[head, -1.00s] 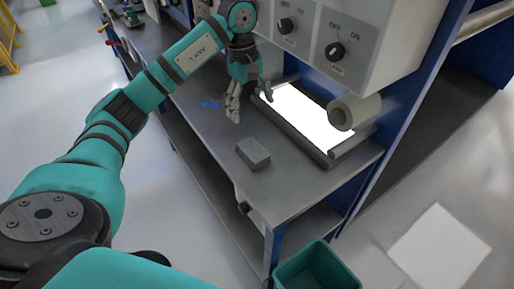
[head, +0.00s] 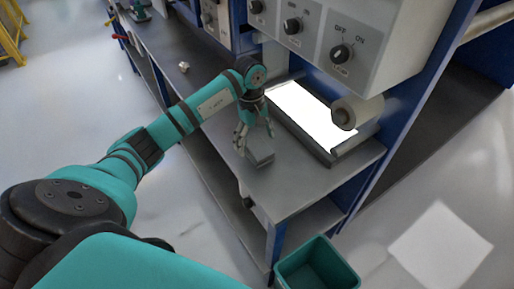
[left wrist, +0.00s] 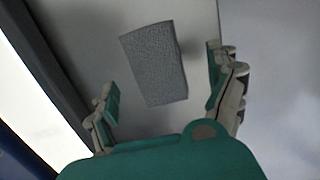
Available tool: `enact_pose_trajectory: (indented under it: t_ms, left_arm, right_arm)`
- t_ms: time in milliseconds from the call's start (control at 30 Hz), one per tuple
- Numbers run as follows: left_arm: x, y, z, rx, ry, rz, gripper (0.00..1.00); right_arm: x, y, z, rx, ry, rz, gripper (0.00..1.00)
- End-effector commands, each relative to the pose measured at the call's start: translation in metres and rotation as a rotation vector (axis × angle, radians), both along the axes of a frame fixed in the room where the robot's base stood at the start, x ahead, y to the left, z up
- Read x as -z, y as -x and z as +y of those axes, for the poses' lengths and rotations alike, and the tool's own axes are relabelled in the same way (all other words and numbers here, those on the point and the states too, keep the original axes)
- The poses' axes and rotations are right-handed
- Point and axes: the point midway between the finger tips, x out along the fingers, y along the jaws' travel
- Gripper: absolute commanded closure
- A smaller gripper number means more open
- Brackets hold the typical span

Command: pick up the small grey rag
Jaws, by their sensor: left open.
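The small grey rag (head: 262,157) lies on the grey bench top near its front edge, looking like a small block. My left gripper (head: 256,145) is over it and partly hides it in the head view. In the left wrist view the rag (left wrist: 155,63) shows as a textured grey rectangle, a little tilted, ahead of the open fingers (left wrist: 168,98) and roughly between them. The fingers do not appear to touch it. My right gripper is not in view.
A bright light panel (head: 300,106) lies in a dark frame behind the rag, with a paper roll (head: 357,110) at its right. Control boxes with knobs (head: 340,52) overhang the bench. A teal bin (head: 318,268) stands on the floor below.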

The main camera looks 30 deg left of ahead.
Motion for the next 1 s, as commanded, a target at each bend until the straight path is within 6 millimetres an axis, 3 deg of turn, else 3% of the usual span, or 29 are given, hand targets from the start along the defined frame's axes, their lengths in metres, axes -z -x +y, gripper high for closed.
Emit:
enact_pose_trajectory:
  t_ms: [200,500,900,1000]
  left_arm:
    - [0.029,0.0,-0.005,-0.001,0.003,0.003,0.11]
    - [0.034,-0.001,-0.005,0.0,0.0,-0.001,0.11]
    - [0.034,-0.001,-0.005,0.0,0.0,0.0,0.63]
    - [0.034,-0.001,-0.005,0.0,0.0,0.0,0.66]
  right_arm:
    - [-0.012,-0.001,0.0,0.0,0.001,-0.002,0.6]
    - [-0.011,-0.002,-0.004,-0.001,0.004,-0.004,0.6]
    - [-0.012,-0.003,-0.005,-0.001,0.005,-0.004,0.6]
    - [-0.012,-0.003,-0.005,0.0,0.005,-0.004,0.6]
